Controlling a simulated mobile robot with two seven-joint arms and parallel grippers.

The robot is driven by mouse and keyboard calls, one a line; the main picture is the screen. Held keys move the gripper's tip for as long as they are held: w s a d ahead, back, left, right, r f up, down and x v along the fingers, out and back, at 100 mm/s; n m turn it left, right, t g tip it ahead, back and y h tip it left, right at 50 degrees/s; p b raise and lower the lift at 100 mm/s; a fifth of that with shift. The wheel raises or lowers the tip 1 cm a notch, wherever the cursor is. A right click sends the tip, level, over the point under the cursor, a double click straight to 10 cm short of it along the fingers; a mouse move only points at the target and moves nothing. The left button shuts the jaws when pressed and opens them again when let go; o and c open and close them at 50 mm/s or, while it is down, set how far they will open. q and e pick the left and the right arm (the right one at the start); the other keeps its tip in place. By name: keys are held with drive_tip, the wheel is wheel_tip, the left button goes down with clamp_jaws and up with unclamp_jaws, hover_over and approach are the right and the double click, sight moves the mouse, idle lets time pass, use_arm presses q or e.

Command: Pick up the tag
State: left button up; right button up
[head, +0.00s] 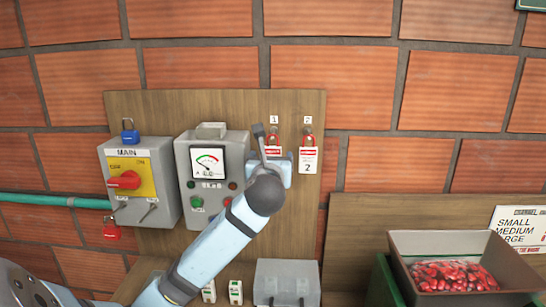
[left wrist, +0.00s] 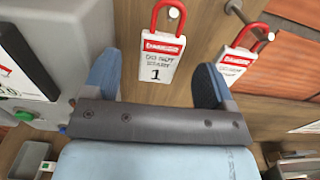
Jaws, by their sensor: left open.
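A white and red tag marked 1 (left wrist: 160,62) hangs from a red padlock shackle on a peg in the wooden board. In the head view its padlock (head: 273,138) shows, with most of the tag hidden behind my gripper. A similar tag marked 2 (head: 308,162) hangs to its right, and it also shows in the left wrist view (left wrist: 235,63). My left gripper (head: 273,156) is open in front of tag 1. In the left wrist view its blue fingers (left wrist: 156,80) stand on either side of tag 1, with nothing held. My right gripper is not in view.
A meter box (head: 208,215) stands close left of my gripper, and a MAIN switch box (head: 160,205) with a red knob is farther left. A grey box (head: 287,283) sits below. A bin of red items (head: 405,243) stands at the lower right.

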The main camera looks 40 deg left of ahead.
sight(272, 154)
use_arm(q)
drive_tip(key=p+x, duration=0.1)
drive_tip(key=x, duration=0.4)
drive_tip(key=shift+w+p, duration=0.15)
drive_tip(key=shift+p, duration=0.2)
drive_tip(key=c, duration=1)
